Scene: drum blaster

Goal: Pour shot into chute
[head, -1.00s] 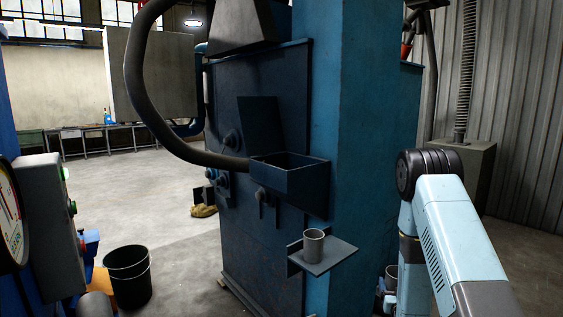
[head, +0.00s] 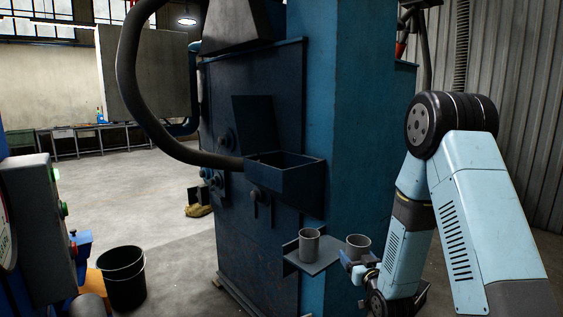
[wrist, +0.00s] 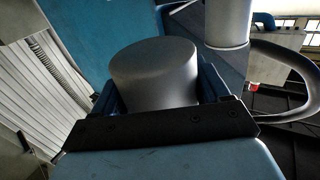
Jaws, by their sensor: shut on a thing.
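My gripper (head: 354,259) is shut on a grey metal cup (head: 358,244) and holds it upright, just right of the small shelf (head: 319,264) on the blue machine. The held cup (wrist: 155,72) fills the middle of the wrist view between the fingers. Whether it holds shot is not visible. A second grey cup (head: 309,245) stands on the shelf, and it also shows in the wrist view (wrist: 228,22). An open dark blue box-shaped chute (head: 288,180) with its lid raised sits on the machine above the shelf; its inside is mostly hidden.
The tall blue machine (head: 345,120) stands beside my arm, with a thick grey hose (head: 125,75) looping to it. A black bucket (head: 123,278) stands on the floor at left, near a grey control box (head: 35,220). Open floor lies between bucket and machine.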

